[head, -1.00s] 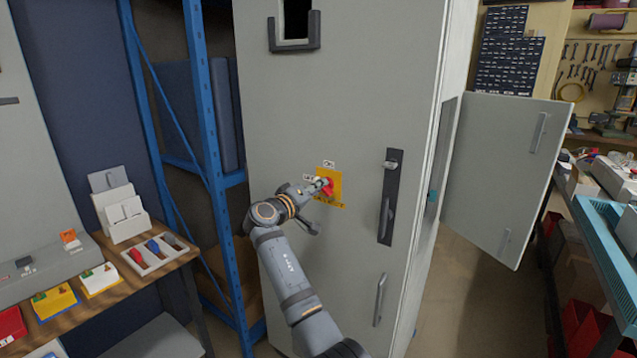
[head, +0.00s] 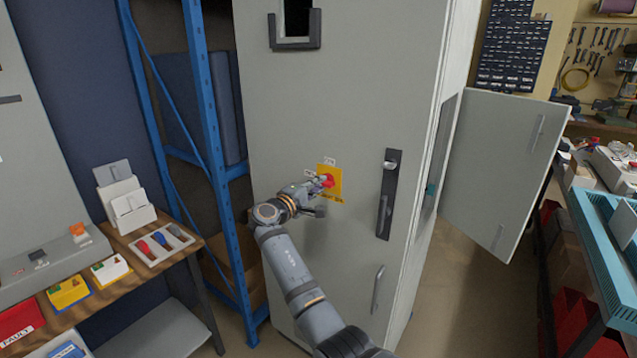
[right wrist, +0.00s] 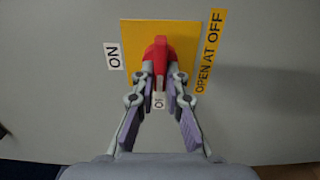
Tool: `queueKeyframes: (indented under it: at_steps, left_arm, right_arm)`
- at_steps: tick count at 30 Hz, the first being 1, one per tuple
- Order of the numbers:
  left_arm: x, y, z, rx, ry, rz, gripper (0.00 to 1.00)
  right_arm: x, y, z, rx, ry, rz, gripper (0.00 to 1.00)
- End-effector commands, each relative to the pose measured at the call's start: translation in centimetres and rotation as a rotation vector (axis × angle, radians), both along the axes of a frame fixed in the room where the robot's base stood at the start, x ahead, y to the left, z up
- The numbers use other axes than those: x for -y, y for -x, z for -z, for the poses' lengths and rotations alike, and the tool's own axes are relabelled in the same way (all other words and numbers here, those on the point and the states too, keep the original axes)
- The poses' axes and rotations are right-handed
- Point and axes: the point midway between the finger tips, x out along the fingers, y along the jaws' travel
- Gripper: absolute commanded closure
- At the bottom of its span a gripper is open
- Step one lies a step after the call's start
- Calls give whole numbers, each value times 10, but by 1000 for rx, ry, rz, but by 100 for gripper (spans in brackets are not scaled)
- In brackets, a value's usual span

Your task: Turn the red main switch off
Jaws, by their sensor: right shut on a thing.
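The red main switch (head: 328,180) sits on a yellow plate (head: 336,190) on the front of the tall grey cabinet. In the right wrist view the red handle (right wrist: 160,52) lies between my fingertips and lines up with a partly hidden label (right wrist: 159,102) below it. An "ON" label (right wrist: 114,56) is at the plate's left there. My right gripper (head: 318,184) is shut on the handle, reaching in from the left; its fingers (right wrist: 160,74) also show in the right wrist view. My left gripper is not in view.
The cabinet (head: 300,120) has a black latch plate (head: 387,195) right of the switch and a lower handle (head: 377,289). An open grey door (head: 505,170) stands at right. A blue shelf post (head: 205,120) and a wooden bench (head: 125,285) are at left.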

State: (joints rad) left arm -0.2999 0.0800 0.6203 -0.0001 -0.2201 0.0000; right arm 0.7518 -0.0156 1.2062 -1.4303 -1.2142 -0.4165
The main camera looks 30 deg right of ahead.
Motion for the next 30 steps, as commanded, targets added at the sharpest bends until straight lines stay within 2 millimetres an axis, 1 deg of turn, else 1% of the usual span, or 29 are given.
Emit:
queueKeyframes:
  at_steps: [14,15,20,28,30]
  left_arm:
    - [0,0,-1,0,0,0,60]
    - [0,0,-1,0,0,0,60]
    - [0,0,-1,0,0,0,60]
    - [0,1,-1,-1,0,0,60]
    - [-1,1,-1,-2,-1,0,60]
  right_arm:
    - [0,0,1,-15,6,0,100]
    - [0,0,1,-15,6,0,87]
    - [0,0,1,-14,6,0,65]
    - [0,0,0,-13,5,0,65]
    - [-4,1,1,-12,5,-1,65]
